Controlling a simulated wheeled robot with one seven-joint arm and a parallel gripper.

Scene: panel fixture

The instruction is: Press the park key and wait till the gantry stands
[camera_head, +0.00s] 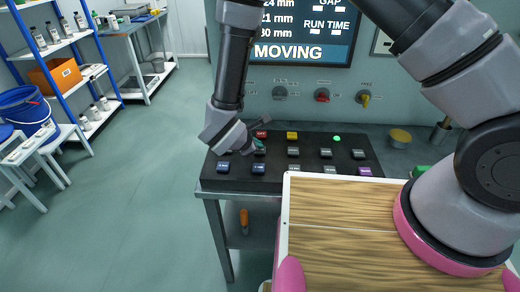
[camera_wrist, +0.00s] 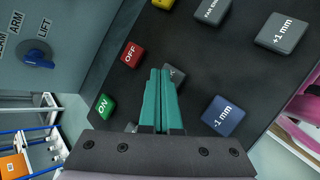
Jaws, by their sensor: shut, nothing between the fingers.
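The black key panel (camera_head: 310,170) bears several coloured keys. My gripper (camera_head: 258,147) is shut and empty, with its teal fingers pointing down at the panel's left part. In the wrist view my gripper's tips (camera_wrist: 164,72) are at a grey key (camera_wrist: 178,76), which they partly cover. Its label is hidden, and I cannot tell whether it is pressed or which key is the park key. Around it are a red OFF key (camera_wrist: 132,54), a green ON key (camera_wrist: 104,106) and a blue -1 mm key (camera_wrist: 223,115). The screen (camera_head: 290,52) reads MOVING. The gantry is not identifiable.
A green lamp (camera_head: 336,138) glows on the panel's far side. Knobs, including a red one (camera_head: 322,95), sit on the wall behind. A blue LIFT knob (camera_wrist: 38,62) shows in the wrist view. A wood-topped board (camera_head: 340,235) lies in front.

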